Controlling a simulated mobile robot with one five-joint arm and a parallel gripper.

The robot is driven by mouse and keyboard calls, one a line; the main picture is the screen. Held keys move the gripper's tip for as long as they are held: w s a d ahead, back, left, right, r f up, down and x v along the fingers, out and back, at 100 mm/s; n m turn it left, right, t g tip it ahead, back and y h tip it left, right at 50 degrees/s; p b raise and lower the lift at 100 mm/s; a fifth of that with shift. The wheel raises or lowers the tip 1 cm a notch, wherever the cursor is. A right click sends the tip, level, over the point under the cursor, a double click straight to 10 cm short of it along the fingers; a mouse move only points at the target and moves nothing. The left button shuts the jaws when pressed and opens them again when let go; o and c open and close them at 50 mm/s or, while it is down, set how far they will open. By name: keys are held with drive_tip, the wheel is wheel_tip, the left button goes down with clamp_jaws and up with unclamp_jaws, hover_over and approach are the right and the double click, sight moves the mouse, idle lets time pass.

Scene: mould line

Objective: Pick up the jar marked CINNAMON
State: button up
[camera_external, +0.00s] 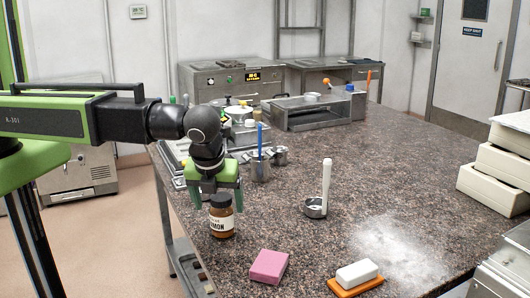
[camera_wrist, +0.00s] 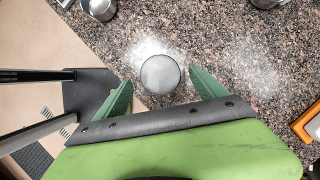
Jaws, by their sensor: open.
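Only the end of the label's word shows, reading roughly "MON". My gripper (camera_external: 214,201) is open just above the jar, with its green fingers pointing down. In the wrist view a round grey top (camera_wrist: 161,74), apparently the jar's lid, lies just beyond and between the two open green fingertips (camera_wrist: 160,92). The fingers do not appear to touch it.
A pink block (camera_external: 269,266) and a white block on an orange one (camera_external: 357,274) lie in front. A metal cup with a blue stick (camera_external: 260,168) stands behind. White powder (camera_external: 395,250) covers the front right.

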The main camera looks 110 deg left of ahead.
sight(223, 216)
drive_tip(key=shift+x, duration=0.8)
drive_tip(key=shift+r, duration=0.1)
drive_tip(key=b+x, duration=0.5)
drive_tip(key=shift+w+a, duration=0.15)
drive_tip(key=c, duration=1.7)
drive_tip(key=shift+c, duration=0.2)
